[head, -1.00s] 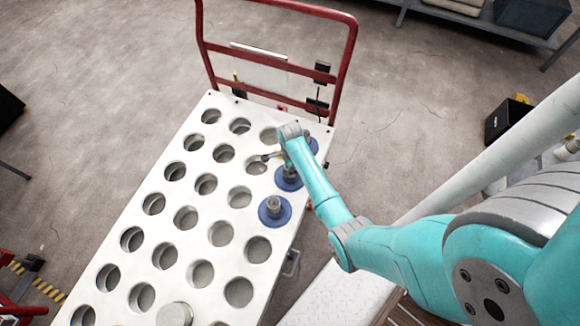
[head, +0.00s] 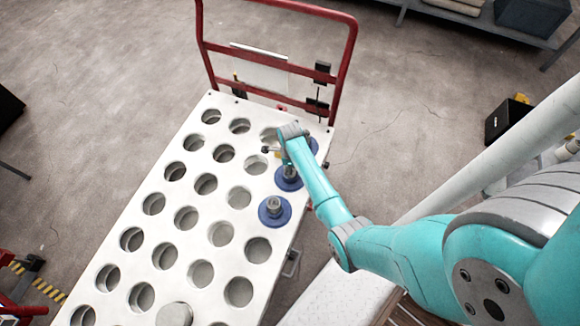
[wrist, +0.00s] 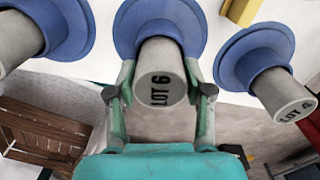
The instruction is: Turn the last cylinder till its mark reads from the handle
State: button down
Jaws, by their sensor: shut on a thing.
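My gripper (wrist: 160,88) is shut on the middle cylinder (wrist: 160,62), a grey post with a blue flanged base. A second cylinder (wrist: 284,94) on the right shows "LOT 4", nearly level with a slight tilt. A third cylinder (wrist: 18,38) on the left is cut off by the frame, its mark unseen. In the head view the three blue bases stand in a row along the cart's right edge: near (head: 274,212), middle (head: 288,184) and far (head: 314,146). My arm partly hides the middle and far ones.
The white cart top (head: 135,205) has rows of round holes, mostly empty. A red handle (head: 352,45) rises at its far end. Open floor lies left of the cart.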

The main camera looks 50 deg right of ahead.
jog(key=shift+c, duration=1.8)
grip_release()
notch_tip(320, 180, up, 12)
